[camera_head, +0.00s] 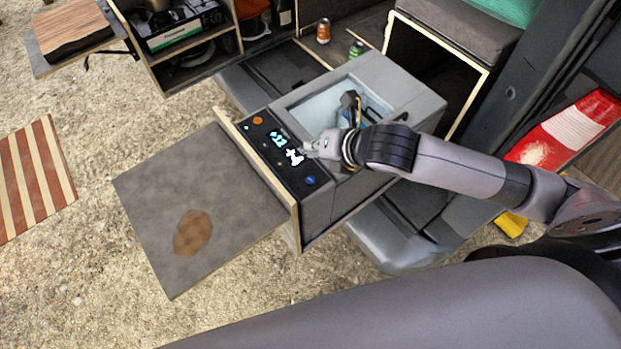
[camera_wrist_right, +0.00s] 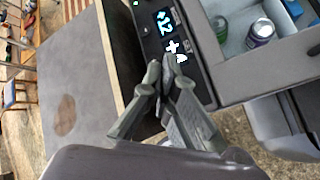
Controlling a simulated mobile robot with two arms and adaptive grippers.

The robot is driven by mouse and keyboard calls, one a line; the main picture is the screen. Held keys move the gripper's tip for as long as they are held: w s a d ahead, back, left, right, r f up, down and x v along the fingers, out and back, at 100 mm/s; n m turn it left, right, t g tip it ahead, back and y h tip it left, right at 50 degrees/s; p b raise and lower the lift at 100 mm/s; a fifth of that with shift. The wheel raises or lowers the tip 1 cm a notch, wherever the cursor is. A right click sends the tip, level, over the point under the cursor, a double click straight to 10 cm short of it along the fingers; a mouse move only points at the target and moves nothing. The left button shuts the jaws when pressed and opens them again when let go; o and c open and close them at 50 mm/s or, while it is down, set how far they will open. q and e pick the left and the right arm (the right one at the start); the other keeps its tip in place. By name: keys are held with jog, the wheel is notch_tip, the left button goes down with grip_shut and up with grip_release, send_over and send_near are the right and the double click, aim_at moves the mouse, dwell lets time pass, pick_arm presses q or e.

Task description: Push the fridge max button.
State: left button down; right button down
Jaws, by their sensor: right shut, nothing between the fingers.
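The grey fridge (camera_head: 400,80) stands in the van's tailgate with its top open. Its dark control panel (camera_head: 274,164) runs along the left side, with lit cyan and white digits, an orange round button (camera_head: 257,121) and a blue round button (camera_head: 311,180). I cannot read which button is max. My right gripper (camera_head: 308,147) is shut and empty, its tips over the panel beside the lit digits. In the right wrist view its fingertips (camera_wrist_right: 161,68) lie beside the lit symbols of the panel (camera_wrist_right: 148,38); contact cannot be told. My left gripper is not in view.
A grey board (camera_head: 170,200) with a brown stain extends left of the panel. Cans (camera_wrist_right: 261,31) stand inside the fridge. A kitchen shelf (camera_head: 190,65) stands behind, and a red and white bag (camera_head: 570,130) lies at right. Gravel ground at left is mostly free.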

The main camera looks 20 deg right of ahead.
jog(key=b, duration=0.7)
send_over(314, 178)
notch_tip(314, 178, down, 6)
jog(key=shift+f, duration=0.1)
jog(key=shift+f+b, duration=0.4)
jog(key=shift+f, duration=0.7)
jog(key=shift+f, duration=0.35)
jog(key=shift+f, duration=0.45)
dwell(0.7)
jog(key=shift+r+p, duration=0.85)
jog(key=shift+p, duration=0.25)
jog(key=shift+r, duration=0.1)
